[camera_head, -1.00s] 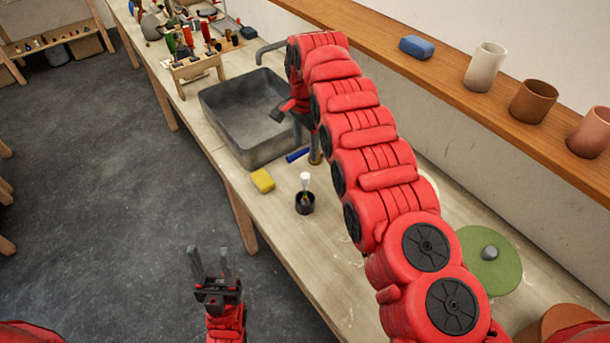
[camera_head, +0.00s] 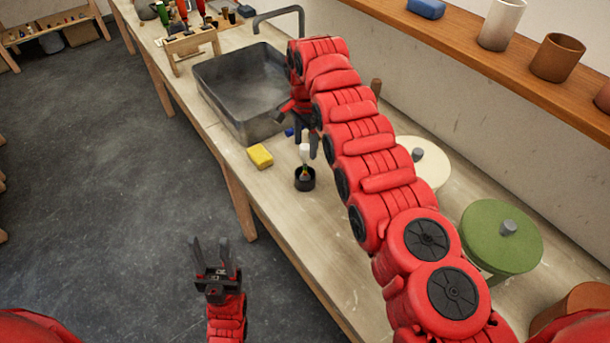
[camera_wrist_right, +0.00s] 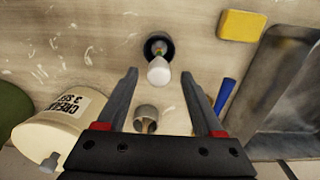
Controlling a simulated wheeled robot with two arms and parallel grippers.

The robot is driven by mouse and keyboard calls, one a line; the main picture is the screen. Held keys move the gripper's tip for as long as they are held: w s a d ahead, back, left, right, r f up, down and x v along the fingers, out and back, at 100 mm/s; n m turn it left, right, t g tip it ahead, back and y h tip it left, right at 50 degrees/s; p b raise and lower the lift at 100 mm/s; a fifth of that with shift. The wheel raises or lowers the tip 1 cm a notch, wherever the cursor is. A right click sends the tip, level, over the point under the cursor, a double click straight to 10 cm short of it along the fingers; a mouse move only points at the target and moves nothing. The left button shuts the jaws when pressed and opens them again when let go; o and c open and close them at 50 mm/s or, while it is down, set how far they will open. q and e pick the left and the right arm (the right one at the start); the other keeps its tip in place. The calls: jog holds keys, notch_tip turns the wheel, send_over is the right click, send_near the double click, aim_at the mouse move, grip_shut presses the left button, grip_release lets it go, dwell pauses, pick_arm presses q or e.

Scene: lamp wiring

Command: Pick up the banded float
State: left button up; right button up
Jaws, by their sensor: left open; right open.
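The float (camera_head: 305,154) has a white rounded top and a greenish-yellow lower part, and stands upright in a small black cup (camera_head: 305,182) on the bench. In the right wrist view the float (camera_wrist_right: 158,72) and black cup (camera_wrist_right: 158,41) lie ahead. My right gripper (camera_wrist_right: 159,74) is open, its fingertips to either side of the white top in that view; contact is not visible. In the head view my right gripper (camera_head: 309,147) is beside the float's top. My left gripper (camera_head: 215,248) is open and empty, over the floor in front of the bench.
A yellow sponge (camera_head: 260,156) lies left of the cup, and a grey sink (camera_head: 240,91) is behind it. A blue item (camera_wrist_right: 224,95), a metal-rimmed holder (camera_wrist_right: 146,117) and a cream lettered jar (camera_wrist_right: 62,119) are near my right gripper. A green-lidded jar (camera_head: 500,236) stands right.

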aim_at(305, 157)
jog(key=shift+w+f, duration=0.1)
jog(key=shift+f, duration=0.35)
jog(key=f+p, duration=0.2)
jog(key=p, duration=0.1)
jog(key=shift+s, duration=0.35)
notch_tip(305, 157, down, 2)
jog(key=shift+a+f+b, duration=0.1)
jog(key=shift+b, duration=0.35)
jog(key=shift+w+f, duration=0.1)
jog(key=shift+f, duration=0.4)
grip_shut()
jog(key=shift+r, duration=0.1)
